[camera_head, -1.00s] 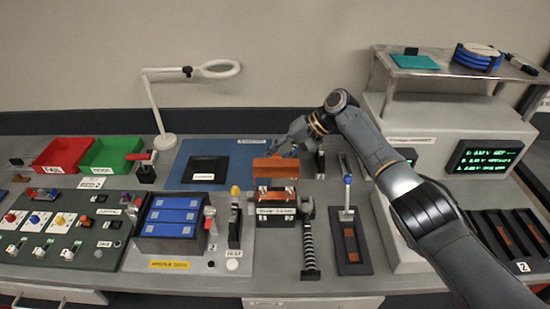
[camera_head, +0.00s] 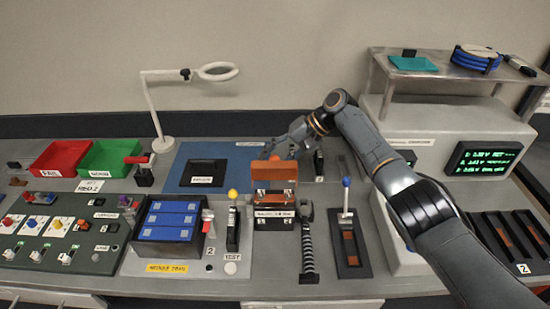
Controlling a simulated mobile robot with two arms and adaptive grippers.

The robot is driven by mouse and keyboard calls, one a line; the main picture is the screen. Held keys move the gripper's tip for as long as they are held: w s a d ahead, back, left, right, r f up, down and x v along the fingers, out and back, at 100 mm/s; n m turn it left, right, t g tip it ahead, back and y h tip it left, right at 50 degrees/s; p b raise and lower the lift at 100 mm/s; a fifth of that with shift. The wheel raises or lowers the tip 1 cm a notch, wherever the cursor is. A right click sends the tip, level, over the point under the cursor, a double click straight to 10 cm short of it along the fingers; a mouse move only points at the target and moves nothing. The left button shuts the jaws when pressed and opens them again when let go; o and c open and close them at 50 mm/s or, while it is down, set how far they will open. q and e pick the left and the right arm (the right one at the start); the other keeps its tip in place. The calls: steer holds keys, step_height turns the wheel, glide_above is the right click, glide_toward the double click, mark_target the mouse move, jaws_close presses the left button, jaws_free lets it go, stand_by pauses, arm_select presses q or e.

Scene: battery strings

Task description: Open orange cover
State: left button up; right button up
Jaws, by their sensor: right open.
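The orange cover (camera_head: 274,171) stands up at the back of a black box with a white label, near the middle of the bench. Its broad face is toward me. My right gripper (camera_head: 271,153) is just behind and above the cover's top edge, with its arm coming in from the right. Its jaws are open. The fingertips are small and partly hidden behind the cover, and I cannot tell whether they touch it. My left gripper is not in view.
A blue mat (camera_head: 240,154) with a black tray (camera_head: 204,173) lies behind left. A module box (camera_head: 172,220) with blue cells stands left. A ribbed black handle (camera_head: 308,245) and a blue-knobbed lever (camera_head: 346,205) stand right. A magnifier lamp (camera_head: 165,144) is at the back.

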steer(key=v, duration=1.2)
